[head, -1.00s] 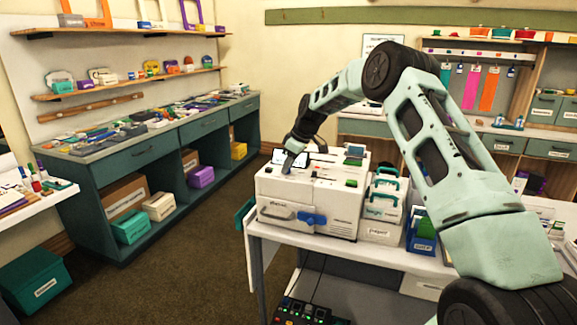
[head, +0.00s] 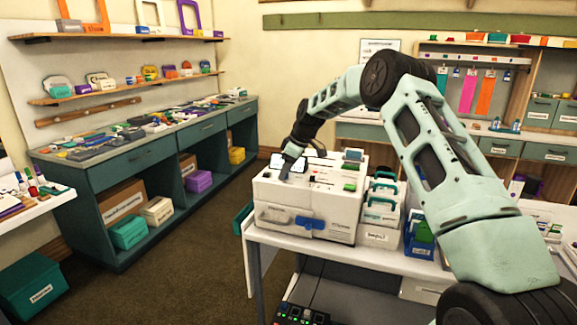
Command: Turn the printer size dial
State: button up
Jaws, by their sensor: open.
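The white printer (head: 335,212) stands on the white table at the centre of the head view. It has a blue part (head: 304,218) on its front, a dark screen and small controls on top, and a green piece near its right top edge. I cannot make out which control is the size dial; it may be hidden by my gripper. My gripper (head: 285,174) is open and points down over the left part of the printer's top. Its fingertips are close to the top, but I cannot tell if they touch anything.
White boxes with green handles (head: 380,212) and a blue bin with green cards (head: 420,240) stand right of the printer. The white table (head: 340,256) has a black button panel (head: 300,314) below it. Open floor (head: 185,265) lies to the left.

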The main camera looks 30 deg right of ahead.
jog(key=b+v, duration=0.3)
jog(key=v, duration=1.4)
jog(key=shift+r, duration=0.15)
jog(key=shift+s, duration=0.1)
